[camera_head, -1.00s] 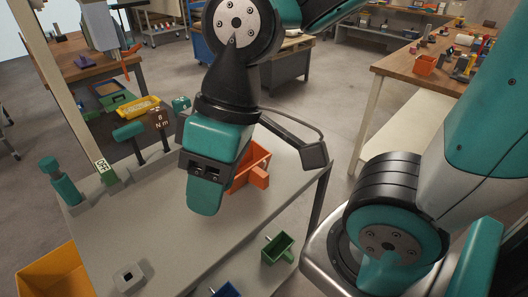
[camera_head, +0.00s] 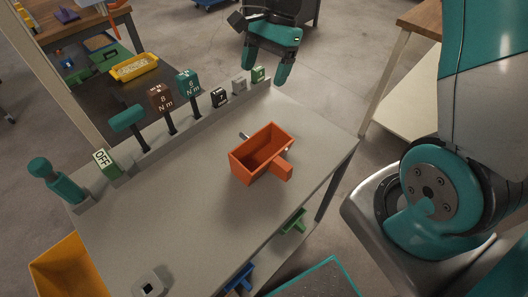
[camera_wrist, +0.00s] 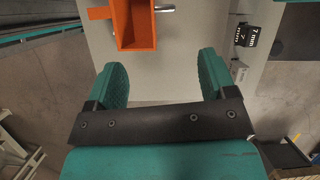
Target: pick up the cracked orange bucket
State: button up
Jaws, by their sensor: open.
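The orange bucket (camera_head: 256,157) is an open rectangular box with a blocky handle at its lower right, standing upright on the grey table (camera_head: 190,190). I cannot make out a crack. A short metal peg shows at its back side. My gripper (camera_head: 266,72) is open and empty, beyond the table's far edge, behind the bucket and apart from it. In the wrist view the bucket (camera_wrist: 134,26) is at the top centre, ahead of the spread fingers (camera_wrist: 162,78), with its handle at left and the metal peg at right.
A yellow-orange bin (camera_head: 68,268) is at lower left. Green (camera_head: 293,222) and blue (camera_head: 240,278) pieces sit at the front edge. The table around the bucket is clear.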

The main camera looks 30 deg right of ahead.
notch_tip(320, 180, down, 2)
jog(key=w+m, duration=0.1)
jog(key=m, duration=0.1)
send_over(246, 137)
jog(key=d, duration=0.3)
notch_tip(246, 137, down, 10)
jog(key=shift+w+a+p+x, duration=0.15)
jog(key=shift+p+x, duration=0.2)
jog(key=shift+x, duration=0.6)
jog(key=shift+w+a+p+x, duration=0.15)
jog(key=shift+p+x, duration=0.15)
jog(key=shift+x, duration=0.6)
jog(key=shift+a+p+x, duration=0.15)
jog(key=shift+p+x, duration=0.2)
jog(key=shift+x, duration=0.6)
jog(key=shift+r, duration=0.15)
jog(key=shift+c, duration=0.3)
jog(key=c, duration=1.2)
